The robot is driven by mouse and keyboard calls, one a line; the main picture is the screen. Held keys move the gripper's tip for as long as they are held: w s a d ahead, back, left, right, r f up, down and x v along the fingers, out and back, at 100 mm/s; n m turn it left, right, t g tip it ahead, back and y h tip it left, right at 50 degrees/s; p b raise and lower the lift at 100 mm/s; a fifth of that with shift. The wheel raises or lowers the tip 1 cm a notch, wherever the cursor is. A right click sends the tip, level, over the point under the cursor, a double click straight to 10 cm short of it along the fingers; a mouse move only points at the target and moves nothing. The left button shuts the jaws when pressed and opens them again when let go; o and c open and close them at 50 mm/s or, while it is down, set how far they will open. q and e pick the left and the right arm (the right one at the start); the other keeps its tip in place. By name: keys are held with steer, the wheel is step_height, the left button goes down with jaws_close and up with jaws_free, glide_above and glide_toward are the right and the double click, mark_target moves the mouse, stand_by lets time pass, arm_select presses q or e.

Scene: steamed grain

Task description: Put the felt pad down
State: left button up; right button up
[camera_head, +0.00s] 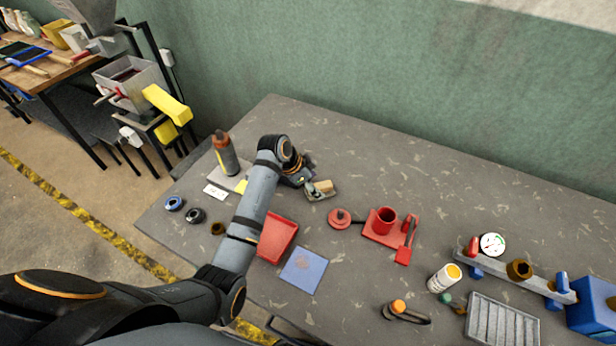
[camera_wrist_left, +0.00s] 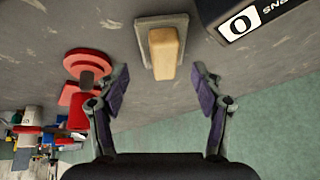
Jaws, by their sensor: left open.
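The felt pad (camera_head: 322,194), a grey slab with a tan wooden block on top, lies on the grey table. In the left wrist view the felt pad (camera_wrist_left: 146,37) is ahead of the fingers, flat on the table. My left gripper (camera_head: 306,182) is just beside it in the head view. In the wrist view my left gripper (camera_wrist_left: 160,72) has its fingers spread wide, with nothing between them; the block's near end lies just beyond the tips. My right gripper is not in view.
A red tray (camera_head: 278,238) and a blue mat (camera_head: 304,270) lie nearer me. A red lidded part (camera_head: 340,218) and a red cup (camera_head: 385,220) on a red base stand right of the pad. The back right table is clear.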

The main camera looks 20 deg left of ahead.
arm_select(q)
steer(key=v, duration=0.8)
steer(key=shift+r+b, duration=0.35)
steer(key=shift+b, duration=0.05)
steer(key=shift+a, duration=0.15)
